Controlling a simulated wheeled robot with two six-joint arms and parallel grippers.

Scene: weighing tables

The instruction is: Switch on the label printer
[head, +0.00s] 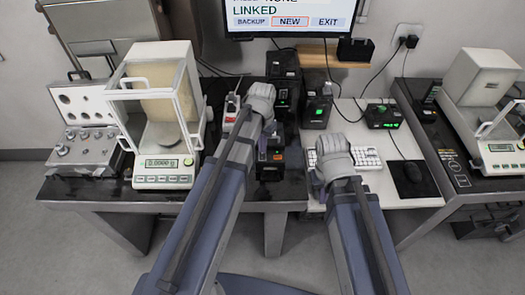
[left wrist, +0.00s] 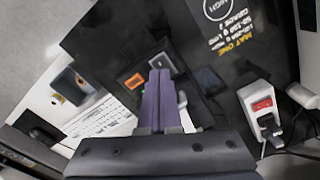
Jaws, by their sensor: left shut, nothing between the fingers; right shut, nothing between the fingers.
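A low black box (head: 270,172) with a small orange mark stands at the front middle of the dark table; it looks like the label printer, though no label names it. In the left wrist view its dark top (left wrist: 190,85) shows an orange-framed square (left wrist: 132,83), a grey-framed square and a small green light. My left gripper (head: 262,155) points down over this box, shut and empty; its purple fingers (left wrist: 158,85) show close to the squares. I cannot tell whether they touch. My right gripper (head: 320,184) is shut and low by the keyboard's left end, mostly hidden by its wrist.
A white unit with a red switch (left wrist: 262,105) and a plug also shows in the head view (head: 230,112). Black boxes with green lights (head: 316,105) stand behind. A balance (head: 164,180) stands left. The screen (head: 290,20) reads LINKED.

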